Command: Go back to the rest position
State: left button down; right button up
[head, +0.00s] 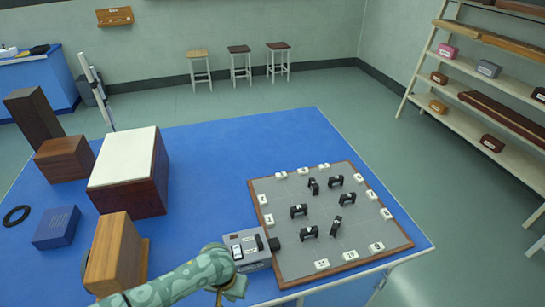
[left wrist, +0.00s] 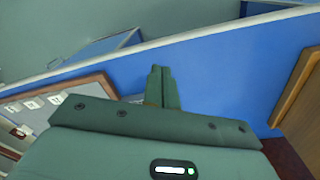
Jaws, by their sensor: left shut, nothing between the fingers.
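My left arm (head: 170,284), green and patterned, comes in from the bottom left over the near edge of the blue table (head: 230,130). My left gripper (head: 236,290) is at its end, low in the head view, just below the grey device. In the left wrist view its fingers (left wrist: 162,86) are together with nothing between them. My right gripper does not show in either view.
A grey board (head: 290,245) with a brown rim holds several black pieces and white numbered tiles. A grey device (head: 247,262) stands at its left. A white-topped box (head: 125,158) and wooden blocks (head: 116,250) stand further left. The table's far middle is clear.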

pick_arm(q)
jog(key=s+a+f+b, duration=0.2)
jog(key=s+f+b, duration=0.15)
jog(key=f, duration=0.45)
jog(key=s+a+f+t+b, duration=0.1)
jog(key=s+a+f+b, duration=0.2)
jog(key=f, duration=0.5)
jog(key=s+a+f+b, duration=0.1)
jog(key=s+f+b, duration=0.2)
jog(key=s+f, duration=0.35)
jog(key=s+a+f+b, duration=0.2)
jog(key=s+f, duration=0.3)
jog(key=s, duration=0.3)
jog(key=s+a+f+m+b, duration=0.1)
jog(key=s+a+f+b, duration=0.1)
jog(key=s+f, duration=0.3)
jog(key=s+a+f+b, duration=0.2)
jog(key=s+f, duration=0.3)
jog(key=s, duration=0.6)
jog(key=shift+s+a+f+g+y, duration=0.15)
jog(key=shift+s+a+g+y, duration=0.2)
jog(key=shift+a, duration=0.5)
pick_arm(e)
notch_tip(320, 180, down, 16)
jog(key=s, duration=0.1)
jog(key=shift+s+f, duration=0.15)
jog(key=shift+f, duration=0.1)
